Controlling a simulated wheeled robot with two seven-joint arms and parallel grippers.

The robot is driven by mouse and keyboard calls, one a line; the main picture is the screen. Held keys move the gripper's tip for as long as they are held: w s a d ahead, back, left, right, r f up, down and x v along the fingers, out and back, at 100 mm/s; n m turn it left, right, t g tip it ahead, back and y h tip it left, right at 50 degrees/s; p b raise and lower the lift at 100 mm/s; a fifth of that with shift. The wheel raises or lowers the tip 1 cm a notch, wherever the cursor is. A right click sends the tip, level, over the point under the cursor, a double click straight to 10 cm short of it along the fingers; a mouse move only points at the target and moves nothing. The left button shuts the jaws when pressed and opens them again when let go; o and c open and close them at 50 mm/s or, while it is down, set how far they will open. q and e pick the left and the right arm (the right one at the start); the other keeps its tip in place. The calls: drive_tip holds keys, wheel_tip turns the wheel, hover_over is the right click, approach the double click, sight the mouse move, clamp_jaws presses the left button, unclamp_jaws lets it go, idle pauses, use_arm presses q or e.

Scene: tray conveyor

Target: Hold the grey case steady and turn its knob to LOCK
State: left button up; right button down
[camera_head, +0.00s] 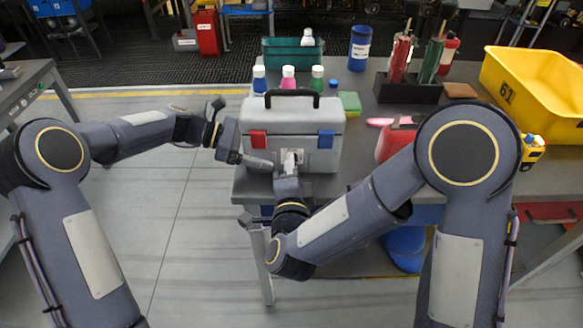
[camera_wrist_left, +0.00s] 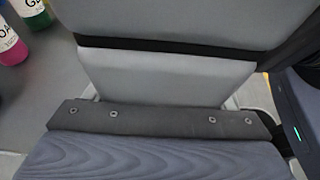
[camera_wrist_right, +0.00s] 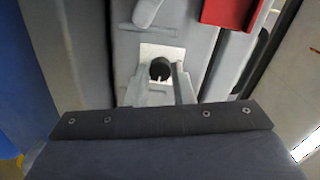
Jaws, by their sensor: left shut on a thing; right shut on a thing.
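The grey case (camera_head: 310,118) stands upright near the table's front edge, with a black handle (camera_head: 293,93), a red latch (camera_head: 258,139) and a blue latch (camera_head: 326,139). My left gripper (camera_head: 243,158) is shut on the case at its lower left side; the case's grey wall (camera_wrist_left: 165,75) fills the left wrist view. My right gripper (camera_head: 290,160) is shut on the knob at the front. In the right wrist view the dark knob (camera_wrist_right: 160,69) sits on a pale plate (camera_wrist_right: 173,52) between the two fingers. The knob's pointer direction and any LOCK marking are not readable.
Bottles with white caps (camera_head: 288,77) stand behind the case, and a green bin (camera_head: 280,52) behind them. A green sponge (camera_head: 350,103), a red object (camera_head: 392,145) and a black tool holder (camera_head: 408,91) are to the right. A yellow bin (camera_head: 540,93) is far right.

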drive_tip(key=shift+m, duration=0.4)
drive_tip(key=c, duration=1.2)
unclamp_jaws()
drive_tip(key=shift+c, duration=0.2)
drive_tip(key=s, duration=1.2)
drive_tip(key=shift+r, duration=0.2)
use_arm(q)
drive_tip(key=o, duration=1.7)
